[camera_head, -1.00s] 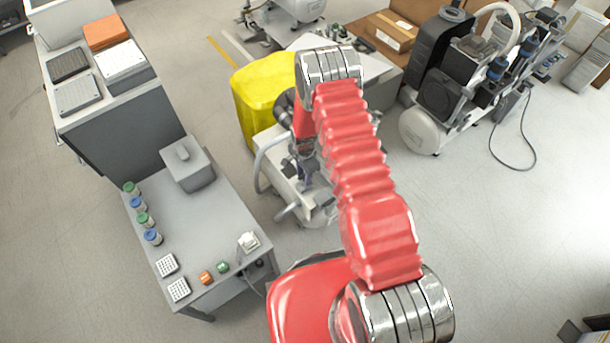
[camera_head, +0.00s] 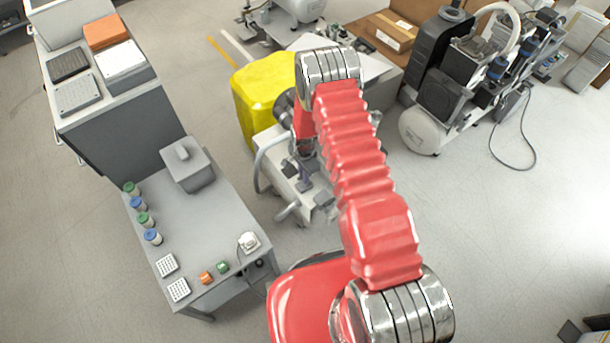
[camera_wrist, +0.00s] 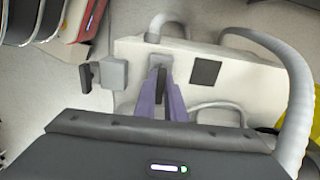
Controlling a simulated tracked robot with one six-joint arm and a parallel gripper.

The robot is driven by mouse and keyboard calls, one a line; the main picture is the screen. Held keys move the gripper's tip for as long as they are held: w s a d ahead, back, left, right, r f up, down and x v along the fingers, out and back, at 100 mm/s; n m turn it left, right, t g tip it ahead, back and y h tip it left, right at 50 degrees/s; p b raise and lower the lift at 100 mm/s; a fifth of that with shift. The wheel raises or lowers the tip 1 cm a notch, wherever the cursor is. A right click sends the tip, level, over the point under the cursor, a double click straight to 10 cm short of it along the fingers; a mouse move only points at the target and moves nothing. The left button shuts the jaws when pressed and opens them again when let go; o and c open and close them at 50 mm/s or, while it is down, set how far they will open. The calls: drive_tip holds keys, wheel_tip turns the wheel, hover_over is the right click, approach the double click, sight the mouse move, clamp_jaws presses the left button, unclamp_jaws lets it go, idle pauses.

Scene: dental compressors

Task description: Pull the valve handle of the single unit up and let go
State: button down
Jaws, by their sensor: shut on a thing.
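The single unit is a cream-white box with grey hoses, in the middle of the head view (camera_head: 283,180), partly behind my arm. In the wrist view the unit (camera_wrist: 130,47) lies under my gripper (camera_wrist: 165,98). The purple fingers are closed on a dark, narrow handle (camera_wrist: 158,78), which I take to be the valve handle. Its lower part is hidden between the fingers. My gripper also shows small over the unit in the head view (camera_head: 305,183). How far the handle is raised cannot be told.
A grey block with a black piece (camera_wrist: 87,76) sticks out at the unit's left side. A thick grey hose (camera_wrist: 298,95) curves along its right. A yellow bin (camera_head: 262,95) stands behind the unit, a grey table (camera_head: 220,225) to its left, a larger compressor (camera_head: 445,95) to the right.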

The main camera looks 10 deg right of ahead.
drive_tip(key=shift+w+a+r, duration=0.1)
drive_tip(key=shift+w, duration=0.05)
drive_tip(key=shift+r, duration=0.8)
drive_tip(key=shift+w, duration=0.1)
drive_tip(key=c, duration=1.8)
unclamp_jaws()
wheel_tip(320, 180, up, 14)
drive_tip(key=shift+f, duration=0.2)
